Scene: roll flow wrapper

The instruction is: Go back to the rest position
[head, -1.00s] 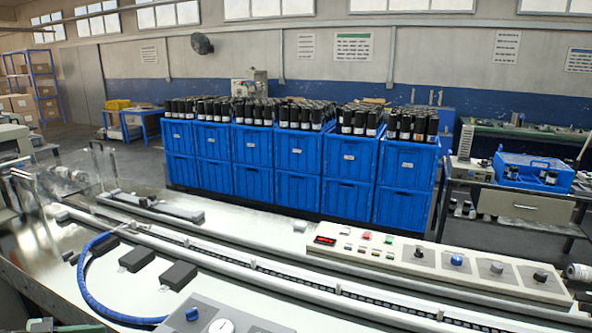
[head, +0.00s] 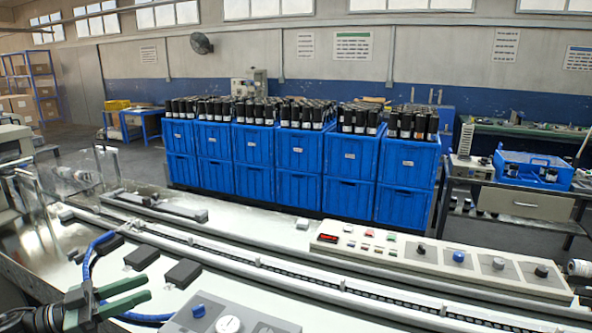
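My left gripper (head: 148,287) is at the lower left of the head view, above the near side of the wrapper machine. Its two greenish fingers point right with a gap between them and nothing in it. It overlaps the blue hose (head: 88,262) in the picture; I cannot tell whether they touch. My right gripper is out of view.
The long conveyor rail (head: 300,272) of the machine crosses in front of me. A control panel (head: 440,262) with knobs stands behind it, and a grey dial box (head: 225,318) is at the near edge. Blue crates (head: 298,150) with dark cylinders stand beyond.

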